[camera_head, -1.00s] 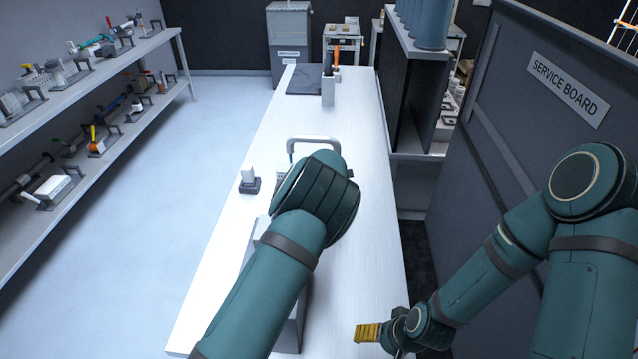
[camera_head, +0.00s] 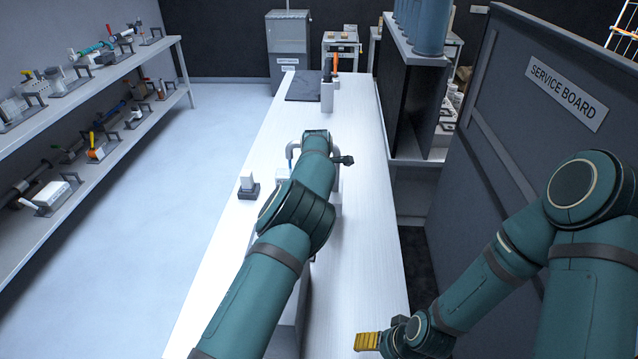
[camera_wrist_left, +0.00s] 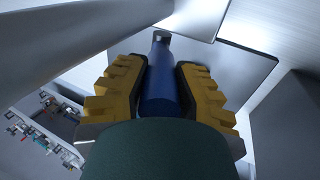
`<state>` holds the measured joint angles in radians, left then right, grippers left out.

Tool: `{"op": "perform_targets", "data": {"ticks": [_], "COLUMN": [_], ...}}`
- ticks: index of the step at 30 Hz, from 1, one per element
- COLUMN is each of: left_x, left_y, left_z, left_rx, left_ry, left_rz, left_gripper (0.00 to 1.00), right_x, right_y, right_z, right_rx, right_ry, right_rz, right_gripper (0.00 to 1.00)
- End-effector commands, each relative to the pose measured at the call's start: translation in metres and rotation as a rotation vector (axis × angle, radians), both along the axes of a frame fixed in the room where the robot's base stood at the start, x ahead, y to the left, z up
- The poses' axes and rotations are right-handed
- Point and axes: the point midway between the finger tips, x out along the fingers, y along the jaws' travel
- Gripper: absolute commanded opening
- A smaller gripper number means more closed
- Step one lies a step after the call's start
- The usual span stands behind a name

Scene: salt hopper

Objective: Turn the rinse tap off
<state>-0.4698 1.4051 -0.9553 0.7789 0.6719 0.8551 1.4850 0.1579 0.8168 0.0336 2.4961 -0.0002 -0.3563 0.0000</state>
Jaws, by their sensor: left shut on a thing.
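The rinse tap (camera_head: 294,147) is a grey arched pipe on the white bench, mostly hidden behind my left arm in the head view. A small blue part (camera_head: 290,162) shows beside it. In the left wrist view, a blue rounded handle (camera_wrist_left: 160,98) lies between the yellow fingers of my left gripper (camera_wrist_left: 161,72), which is shut on it. The left gripper's fingers are hidden by the arm in the head view. My right gripper (camera_head: 367,341), with yellow fingers, hangs at the bench's near right edge; I cannot tell whether it is open.
A small block on a dark base (camera_head: 248,186) stands left of the tap. A grey upright box (camera_head: 327,95) and dark mat (camera_head: 303,87) are farther back. The service board (camera_head: 540,130) stands at right. Shelves with several fixtures (camera_head: 100,100) line the left. The bench right of the tap is clear.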

Motion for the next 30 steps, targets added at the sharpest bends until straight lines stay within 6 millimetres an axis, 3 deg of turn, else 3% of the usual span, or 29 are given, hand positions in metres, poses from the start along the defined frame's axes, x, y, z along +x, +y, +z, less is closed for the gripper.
{"op": "perform_targets", "data": {"ticks": [19, 20, 22, 30], "left_x": [0.0023, 0.0023, 0.0023, 0.0027], "left_y": [0.0043, 0.0044, 0.0043, 0.003], "left_z": [0.0005, 0.0005, 0.0005, 0.0017], "left_rx": [0.009, 0.009, 0.009, 0.007], "left_ry": [0.066, 0.067, 0.066, 0.064], "left_rz": [0.008, 0.008, 0.008, 0.007], "left_gripper": [0.0, 0.35, 0.6, 0.6], "right_x": [0.0, 0.0, 0.0, 0.0], "right_y": [0.0, 0.0, 0.0, 0.0], "right_z": [0.0005, 0.0005, 0.0005, 0.0005], "right_rx": [0.0, 0.0, 0.0, 0.0], "right_ry": [0.0, 0.0, 0.0, 0.0], "right_rz": [0.0, 0.0, 0.0, 0.0], "right_gripper": [0.74, 0.74, 0.74, 0.74]}}
